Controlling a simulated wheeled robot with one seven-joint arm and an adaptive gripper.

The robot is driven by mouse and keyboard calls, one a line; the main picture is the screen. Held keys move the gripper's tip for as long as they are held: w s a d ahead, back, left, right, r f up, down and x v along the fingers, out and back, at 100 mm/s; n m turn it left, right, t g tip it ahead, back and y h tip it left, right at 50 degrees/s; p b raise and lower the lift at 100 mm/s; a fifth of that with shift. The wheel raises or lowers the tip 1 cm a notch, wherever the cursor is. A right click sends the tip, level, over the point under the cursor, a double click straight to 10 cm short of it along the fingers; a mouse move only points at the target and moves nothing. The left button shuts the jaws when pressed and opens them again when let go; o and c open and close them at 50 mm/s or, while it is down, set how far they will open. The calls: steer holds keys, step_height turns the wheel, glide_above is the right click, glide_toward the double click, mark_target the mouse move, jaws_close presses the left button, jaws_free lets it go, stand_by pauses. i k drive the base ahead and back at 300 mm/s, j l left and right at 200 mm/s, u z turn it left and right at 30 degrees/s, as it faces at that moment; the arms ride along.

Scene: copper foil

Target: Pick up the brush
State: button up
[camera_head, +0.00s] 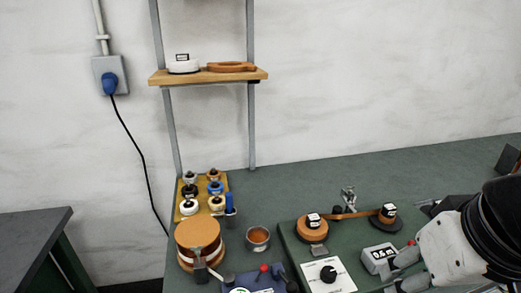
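A long orange-brown wooden piece (231,67) lies on the wall shelf, right of a white round item. It looks most like the brush, but it is too small to be sure; no bristles show clearly. A slim upright blue-handled item (229,202) stands on the bench by the yellow tray, and I cannot tell what it is. My gripper (398,272) is at the lower right, over the green machine panel and far from the shelf. Its two grey fingers point left and stand apart, with nothing seen between them.
The wooden shelf (160,79) hangs between two metal uprights. On the bench are a yellow tray (223,180) of small jars, copper-coloured rolls (198,233), a metal cup (258,237) and a green machine (345,240) with reels.

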mark_target(229, 199)
steer(key=i+j+u, duration=0.2)
steer(key=u, duration=0.2)
steer(key=i+j+u, duration=0.25)
steer(key=u, duration=0.2)
